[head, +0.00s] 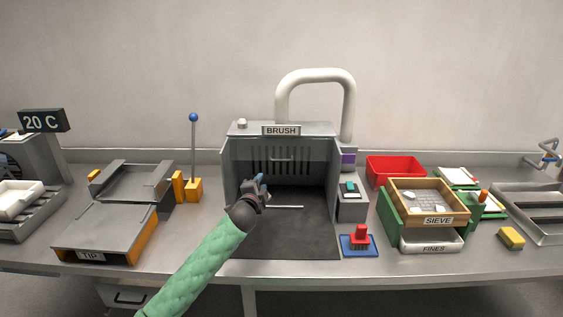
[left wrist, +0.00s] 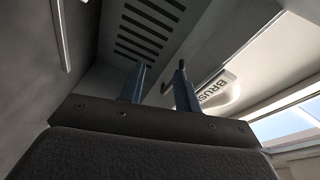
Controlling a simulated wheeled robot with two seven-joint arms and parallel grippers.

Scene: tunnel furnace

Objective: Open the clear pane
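The grey booth labelled BRUSH (head: 231,160) stands at the middle of the table in the head view. Its clear pane is hard to make out. A thin pale horizontal bar (head: 287,207) shows across the lower front of the booth, and a small handle (head: 282,159) shows higher up, before the slots; I cannot tell which belongs to the pane. My left gripper (head: 262,187) is at the left part of the booth's front. In the left wrist view its two blue fingers (left wrist: 160,88) are apart, with nothing clearly held between them. My right gripper is not in view.
A white pipe (head: 316,76) arches above the booth. A blue-knobbed lever (head: 193,150) stands to its left. The wooden sieve (head: 464,215) is farther right.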

